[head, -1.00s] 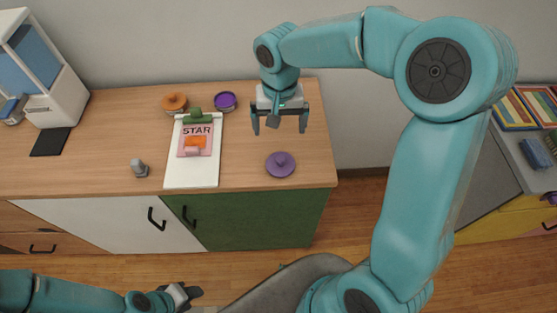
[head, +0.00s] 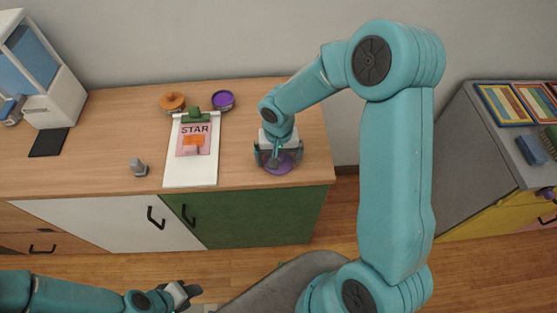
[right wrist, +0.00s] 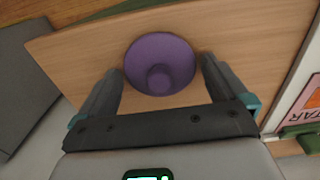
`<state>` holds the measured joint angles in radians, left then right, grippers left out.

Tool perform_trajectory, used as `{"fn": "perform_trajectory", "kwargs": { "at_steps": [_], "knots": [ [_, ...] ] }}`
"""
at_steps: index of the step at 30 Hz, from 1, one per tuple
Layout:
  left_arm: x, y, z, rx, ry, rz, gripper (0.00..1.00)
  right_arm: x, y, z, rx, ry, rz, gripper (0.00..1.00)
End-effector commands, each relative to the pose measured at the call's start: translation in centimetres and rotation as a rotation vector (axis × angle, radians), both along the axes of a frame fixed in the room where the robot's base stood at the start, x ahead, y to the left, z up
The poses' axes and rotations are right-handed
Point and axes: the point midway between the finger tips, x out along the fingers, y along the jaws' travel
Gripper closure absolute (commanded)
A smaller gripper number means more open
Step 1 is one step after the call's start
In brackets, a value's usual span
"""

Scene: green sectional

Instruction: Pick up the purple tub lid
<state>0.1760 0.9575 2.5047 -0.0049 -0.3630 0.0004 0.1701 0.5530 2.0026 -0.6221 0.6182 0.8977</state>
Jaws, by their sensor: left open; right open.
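The purple tub lid (head: 279,167) lies flat on the wooden countertop near its front right, partly hidden by my right gripper in the head view. In the right wrist view the round lid (right wrist: 160,55) with its centre knob (right wrist: 159,79) shows whole between and beyond the fingers. My right gripper (head: 278,158) is open, low over the lid, with one finger on each side. I cannot tell whether the fingers touch it. My left gripper (head: 188,294) is open and empty at the lower left, in front of the cabinet and away from the lid.
A clipboard (head: 205,172) with a STAR sheet lies left of the lid. Behind it stand a purple tub (head: 223,100) and an orange-topped tub (head: 172,102). A small grey object (head: 139,168) and a white machine (head: 45,85) are farther left. The countertop (head: 300,110) behind the lid is clear.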

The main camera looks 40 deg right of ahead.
Motion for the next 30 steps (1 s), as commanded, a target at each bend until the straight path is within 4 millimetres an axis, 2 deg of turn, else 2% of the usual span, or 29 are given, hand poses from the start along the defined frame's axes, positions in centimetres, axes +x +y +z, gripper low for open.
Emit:
{"fn": "perform_trajectory", "kwargs": {
  "at_steps": [3, 7, 16, 20, 26, 30],
  "knots": [
    [0.0, 0.0, 0.0, 0.000, 0.000, 0.000, 0.57, 0.0, 0.0, 0.0, 0.000, 0.000, 0.000, 0.00],
    [0.0, 0.0, 0.0, 0.000, 0.000, 0.000, 0.57, 0.0, 0.0, 0.0, 0.000, 0.000, 0.000, 0.42],
    [0.0, 0.0, 0.0, 0.000, 0.000, 0.000, 0.57, 0.0, 0.0, 0.1, -0.001, -0.001, 0.000, 0.44],
    [0.0, 0.0, 0.0, 0.000, 0.000, 0.000, 0.57, 0.1, 0.0, 0.8, -0.001, -0.002, -0.002, 0.44],
    [0.0, 0.0, 0.0, 0.000, 0.000, 0.000, 0.57, 0.2, 0.0, 4.2, -0.001, -0.006, -0.001, 0.44],
    [0.0, 0.0, 0.0, 0.000, 0.000, 0.000, 0.57, 0.2, 0.0, 8.5, 0.000, -0.010, -0.002, 0.44]
  ]
}}
